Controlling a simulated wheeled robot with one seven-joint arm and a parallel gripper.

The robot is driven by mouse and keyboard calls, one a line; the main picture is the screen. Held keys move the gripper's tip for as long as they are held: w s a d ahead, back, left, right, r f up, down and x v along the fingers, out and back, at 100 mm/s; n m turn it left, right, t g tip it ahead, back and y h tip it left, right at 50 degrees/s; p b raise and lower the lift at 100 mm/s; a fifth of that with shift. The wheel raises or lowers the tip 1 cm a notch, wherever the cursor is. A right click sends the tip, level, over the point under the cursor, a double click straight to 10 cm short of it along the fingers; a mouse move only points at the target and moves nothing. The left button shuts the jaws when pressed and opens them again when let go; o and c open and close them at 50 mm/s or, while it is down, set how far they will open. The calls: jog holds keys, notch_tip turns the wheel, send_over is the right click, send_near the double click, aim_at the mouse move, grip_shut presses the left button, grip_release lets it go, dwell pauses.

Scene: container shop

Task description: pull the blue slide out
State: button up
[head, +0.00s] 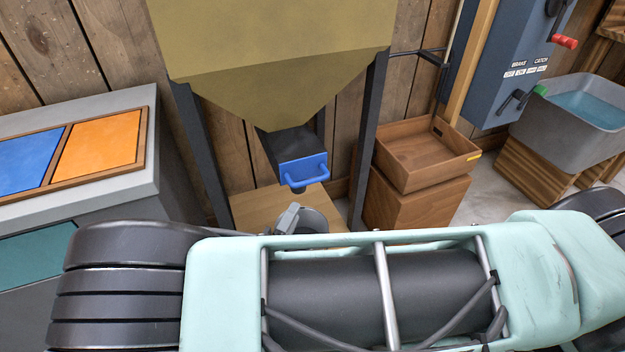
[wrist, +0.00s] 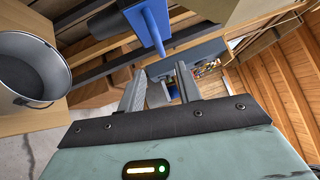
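The blue slide (head: 303,171) has a flat front with a loop handle. It sits at the mouth of the dark chute under the tan hopper (head: 280,62). In the wrist view the blue slide (wrist: 153,24) is at the top centre, just beyond my fingertips. My gripper (wrist: 160,72) is open, with its two grey fingers apart and nothing seen between them. The handle looks clear of the fingers; the exact distance is hard to judge. In the head view my arm hides most of the gripper.
A metal bucket (wrist: 28,72) stands below the chute on a wooden stand (head: 255,208). Dark hopper legs (head: 368,140) flank the slide. A wooden tray (head: 425,160) on a block stands right, a grey water tub (head: 530,130) farther right, and a grey cabinet (head: 160,165) left.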

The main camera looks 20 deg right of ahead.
aim_at(313, 179)
jog(key=x, duration=1.1)
jog(key=shift+w+d, duration=0.2)
jog(key=shift+d, duration=0.05)
grip_shut()
jog(key=shift+s, duration=0.15)
